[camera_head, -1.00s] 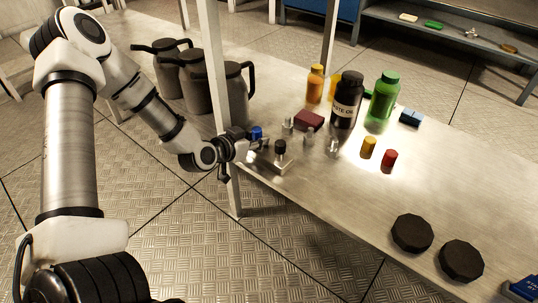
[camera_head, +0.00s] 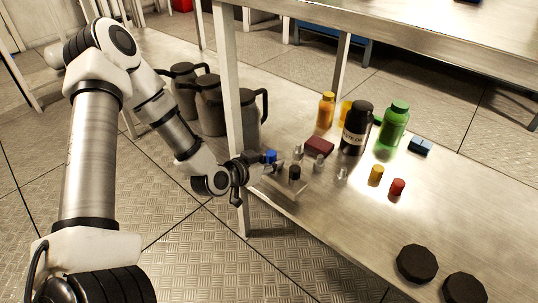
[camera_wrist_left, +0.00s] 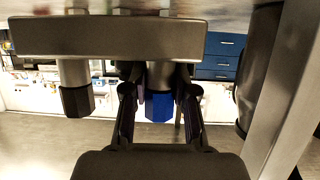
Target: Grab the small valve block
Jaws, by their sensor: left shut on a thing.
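The small valve block is a grey metal bar (camera_head: 287,192) with a black knob (camera_head: 294,172) and a blue knob (camera_head: 270,157) on its stems. It is at the left end of the shelf, near the front edge. My left gripper (camera_head: 259,169) reaches it from the left. In the left wrist view the scene looks upside down, with the block's bar (camera_wrist_left: 108,37) across the top and the knobs pointing down. There my left fingers (camera_wrist_left: 159,100) are closed around the stem at the blue knob (camera_wrist_left: 159,106). Whether the bar touches the shelf is unclear.
A shelf post (camera_head: 229,120) stands close behind my left wrist. Several grey jugs (camera_head: 209,105) stand behind it. Small metal fittings (camera_head: 342,176), a dark red block (camera_head: 319,146) and a black bottle (camera_head: 356,130) are to the right. An upper shelf (camera_head: 440,45) spans the top right.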

